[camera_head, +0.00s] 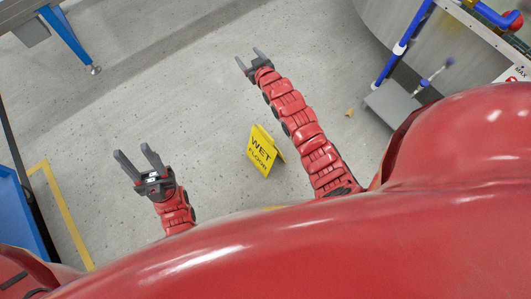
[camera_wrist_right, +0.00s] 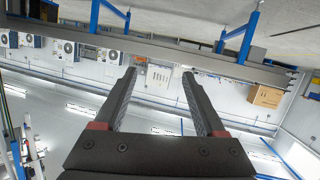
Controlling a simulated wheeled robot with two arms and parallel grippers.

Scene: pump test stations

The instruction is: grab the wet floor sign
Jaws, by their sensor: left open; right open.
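The yellow wet floor sign (camera_head: 263,152) stands on the grey floor in the head view, between my two arms and close to my body. Its face reads "WET FLOOR". My left gripper (camera_head: 139,160) is open and empty, to the left of the sign and apart from it. My right gripper (camera_head: 249,60) is open and empty, above the sign in the picture, with its arm passing just right of the sign. In the right wrist view, my right gripper (camera_wrist_right: 160,85) has its two fingers apart with nothing between them. The sign does not show in that view.
A blue-legged table (camera_head: 67,38) stands at the top left. A grey-and-blue station (camera_head: 394,104) is at the right, near my right arm. A blue structure (camera_head: 22,210) is at the left edge. The floor (camera_head: 190,100) between my grippers is clear.

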